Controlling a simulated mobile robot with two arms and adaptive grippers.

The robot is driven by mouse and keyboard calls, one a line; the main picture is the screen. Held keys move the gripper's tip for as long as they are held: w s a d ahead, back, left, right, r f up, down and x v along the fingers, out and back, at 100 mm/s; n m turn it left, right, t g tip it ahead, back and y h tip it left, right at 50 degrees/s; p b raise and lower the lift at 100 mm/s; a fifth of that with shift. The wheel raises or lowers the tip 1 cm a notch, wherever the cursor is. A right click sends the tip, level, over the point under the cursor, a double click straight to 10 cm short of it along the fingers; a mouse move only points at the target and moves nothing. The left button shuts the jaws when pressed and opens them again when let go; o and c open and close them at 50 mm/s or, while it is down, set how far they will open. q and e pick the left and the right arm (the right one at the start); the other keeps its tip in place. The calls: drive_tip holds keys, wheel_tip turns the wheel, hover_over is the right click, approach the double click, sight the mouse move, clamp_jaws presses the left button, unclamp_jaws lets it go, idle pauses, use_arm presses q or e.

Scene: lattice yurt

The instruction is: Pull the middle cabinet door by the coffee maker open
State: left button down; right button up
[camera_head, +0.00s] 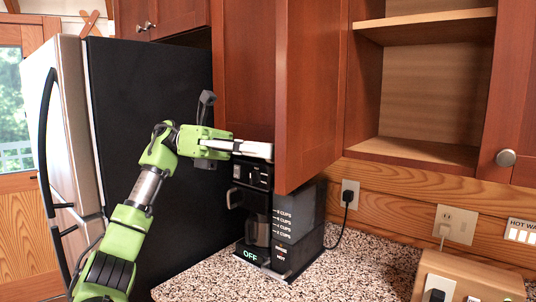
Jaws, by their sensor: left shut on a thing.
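The reddish-brown middle cabinet door (316,95) stands swung out from the wall, with its free edge toward me. Its right side meets the open cabinet (432,90), whose bare wooden shelves show. My left gripper (264,151) is at the door's free edge, on its left side, shut on the door. The door hides the very tips and any knob there. The black coffee maker (302,222) stands on the counter just below the gripper and door, its glass pot facing left. My right gripper is not in view.
A fridge with a black side (150,110) stands left of the counter. A closed cabinet door with a round knob (505,158) is at the right. Outlets (456,224) and a wooden box (468,275) are at the lower right. The speckled counter (365,262) is clear in the middle.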

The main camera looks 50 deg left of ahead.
use_arm(q)
drive_tip(key=shift+d+f, duration=0.1)
drive_tip(key=shift+f, duration=0.1)
drive_tip(key=c, duration=1.8)
unclamp_jaws()
drive_tip(key=shift+r, duration=0.1)
drive_tip(key=shift+o, duration=0.2)
drive_tip(key=v, duration=0.7)
drive_tip(key=shift+a, duration=0.25)
